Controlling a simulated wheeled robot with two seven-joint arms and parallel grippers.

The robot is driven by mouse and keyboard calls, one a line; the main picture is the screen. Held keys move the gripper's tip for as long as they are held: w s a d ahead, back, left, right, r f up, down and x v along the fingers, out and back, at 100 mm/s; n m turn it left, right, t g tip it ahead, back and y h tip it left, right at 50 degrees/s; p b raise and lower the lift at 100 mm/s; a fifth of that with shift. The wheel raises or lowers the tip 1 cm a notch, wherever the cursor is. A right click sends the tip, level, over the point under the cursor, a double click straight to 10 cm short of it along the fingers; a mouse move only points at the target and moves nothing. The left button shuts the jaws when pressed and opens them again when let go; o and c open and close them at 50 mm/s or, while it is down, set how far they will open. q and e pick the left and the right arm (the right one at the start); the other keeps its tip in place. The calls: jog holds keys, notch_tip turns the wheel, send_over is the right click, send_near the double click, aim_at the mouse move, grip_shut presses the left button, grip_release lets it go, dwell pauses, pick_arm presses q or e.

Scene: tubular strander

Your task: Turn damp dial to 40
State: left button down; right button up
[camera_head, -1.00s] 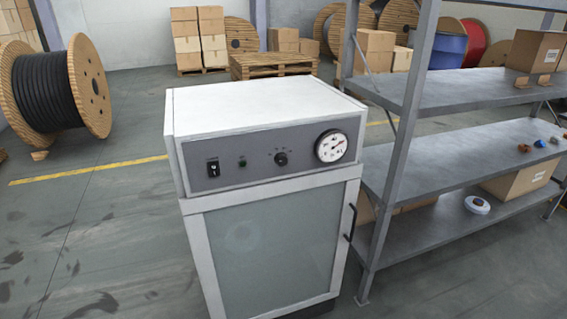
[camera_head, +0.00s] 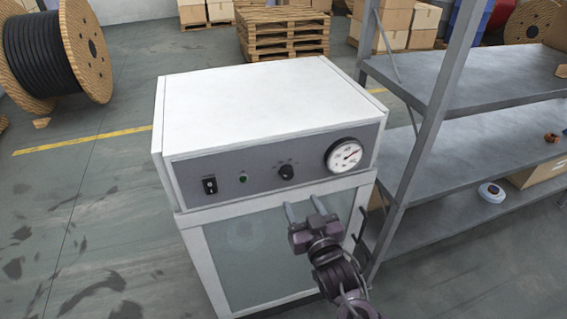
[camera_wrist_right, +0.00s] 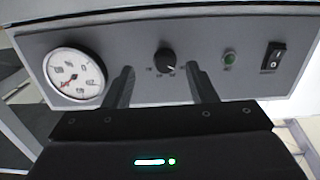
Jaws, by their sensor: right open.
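The dial is a small black knob (camera_head: 286,171) on the grey front panel of a white cabinet, with small marks above it. It also shows in the right wrist view (camera_wrist_right: 165,60), beyond and between the two fingers. My right gripper (camera_head: 304,207) is open and empty, below and in front of the knob, apart from it. In the wrist view the same gripper (camera_wrist_right: 160,82) has its fingertips toward the panel. A round white gauge (camera_head: 344,156) with a red needle sits right of the knob; it also shows in the wrist view (camera_wrist_right: 74,78). My left gripper is not in view.
The panel also has a black rocker switch (camera_head: 209,185) and a green lamp (camera_head: 243,177). A grey metal shelf rack (camera_head: 470,165) stands close on the right. A cable reel (camera_head: 55,50) and pallets (camera_head: 283,32) stand behind.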

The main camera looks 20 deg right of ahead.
aim_at(288, 176)
jog(key=w, duration=0.2)
jog(key=w+r+p, duration=0.1)
jog(key=w, duration=0.1)
jog(key=w+a+r+p, duration=0.1)
jog(key=w, duration=0.1)
jog(key=shift+w+r, duration=0.15)
jog(key=shift+w, duration=0.45)
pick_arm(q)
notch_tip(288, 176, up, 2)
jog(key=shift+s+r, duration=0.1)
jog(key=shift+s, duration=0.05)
pick_arm(e)
jog(key=shift+w, duration=0.1)
jog(key=shift+c, duration=0.2)
jog(key=c, duration=0.9)
